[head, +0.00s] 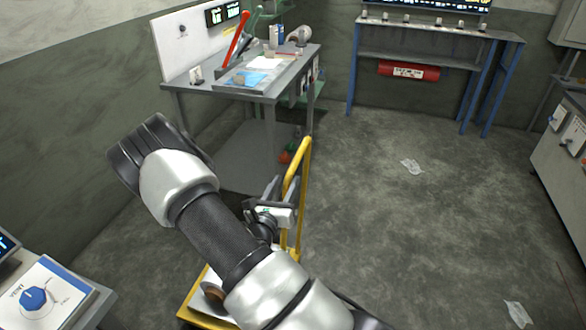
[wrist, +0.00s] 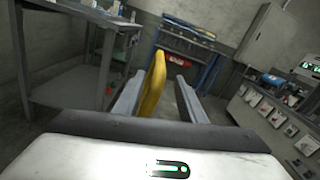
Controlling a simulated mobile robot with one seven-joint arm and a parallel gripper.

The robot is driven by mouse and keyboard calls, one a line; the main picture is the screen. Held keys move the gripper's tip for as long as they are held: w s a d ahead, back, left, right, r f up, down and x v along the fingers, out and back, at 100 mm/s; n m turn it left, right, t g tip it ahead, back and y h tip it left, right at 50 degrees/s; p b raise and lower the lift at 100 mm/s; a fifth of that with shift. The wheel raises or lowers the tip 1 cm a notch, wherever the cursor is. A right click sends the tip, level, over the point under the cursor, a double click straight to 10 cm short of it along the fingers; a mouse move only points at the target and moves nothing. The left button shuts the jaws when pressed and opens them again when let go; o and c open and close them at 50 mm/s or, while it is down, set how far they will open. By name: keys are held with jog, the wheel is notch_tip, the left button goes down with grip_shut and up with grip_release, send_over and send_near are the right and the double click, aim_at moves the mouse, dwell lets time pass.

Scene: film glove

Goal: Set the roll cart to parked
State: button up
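The roll cart has a yellow tubular handle (head: 303,178) that rises in the middle of the head view. Part of its yellow-edged deck (head: 190,306) shows at the bottom, and my arm hides much of the rest. My gripper (head: 272,190) is at the handle, on its left side in the head view. In the wrist view my gripper (wrist: 160,98) is open, with two grey fingers apart. The yellow handle (wrist: 153,84) shows between them, close to the left finger. I cannot tell whether they touch. No parked mark is recognisable.
A grey workbench (head: 265,93) with tools stands behind the cart. A blue-legged table (head: 420,57) with a red cylinder (head: 407,70) is at the back. A panel with a blue knob (head: 33,298) is at lower left, cabinets (head: 565,150) at right. Floor right of the cart is mostly clear, with plastic scraps (head: 411,166).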

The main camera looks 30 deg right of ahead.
aim_at(293, 167)
jog(key=x, duration=0.8)
jog(key=shift+w+d+b, duration=0.1)
jog(key=shift+w+b, duration=0.1)
jog(key=shift+b, duration=0.1)
grip_shut()
